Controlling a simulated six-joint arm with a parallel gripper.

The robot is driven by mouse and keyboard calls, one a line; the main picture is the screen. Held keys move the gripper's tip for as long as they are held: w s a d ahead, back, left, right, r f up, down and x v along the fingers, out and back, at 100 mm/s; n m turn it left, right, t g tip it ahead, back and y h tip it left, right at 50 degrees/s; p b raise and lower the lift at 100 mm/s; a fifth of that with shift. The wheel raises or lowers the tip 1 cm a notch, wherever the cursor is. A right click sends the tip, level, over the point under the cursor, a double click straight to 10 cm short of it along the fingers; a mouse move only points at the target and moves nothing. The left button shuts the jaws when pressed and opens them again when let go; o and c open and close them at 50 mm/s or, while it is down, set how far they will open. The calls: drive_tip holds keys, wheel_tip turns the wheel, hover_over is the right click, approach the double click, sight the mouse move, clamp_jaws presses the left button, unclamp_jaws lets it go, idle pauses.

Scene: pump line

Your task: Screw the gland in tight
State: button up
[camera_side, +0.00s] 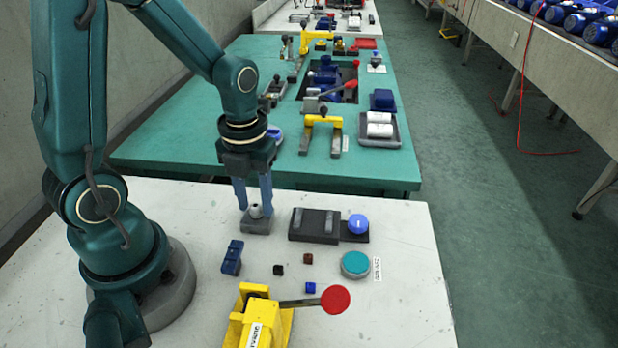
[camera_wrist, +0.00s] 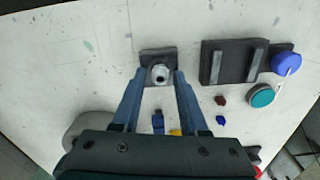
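The gland (camera_side: 256,211) is a small pale grey fitting on top of a dark grey block (camera_side: 257,226), on the white table. In the wrist view the gland (camera_wrist: 160,74) shows as a round light piece with a dark centre. My gripper (camera_side: 254,208) points down over the block, one blue finger on each side of the gland. In the wrist view my gripper (camera_wrist: 158,76) has its fingertips apart, with gaps between them and the gland. How far the gland is seated in the block cannot be told.
A black fixture (camera_side: 314,224) with a blue knob (camera_side: 358,224) stands right of the block. A teal button (camera_side: 356,264), a blue part (camera_side: 232,257), small cubes and a yellow lever press (camera_side: 262,320) lie nearer. A green bench (camera_side: 200,125) is behind.

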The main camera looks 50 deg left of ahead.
drive_tip(key=shift+r, duration=2.3)
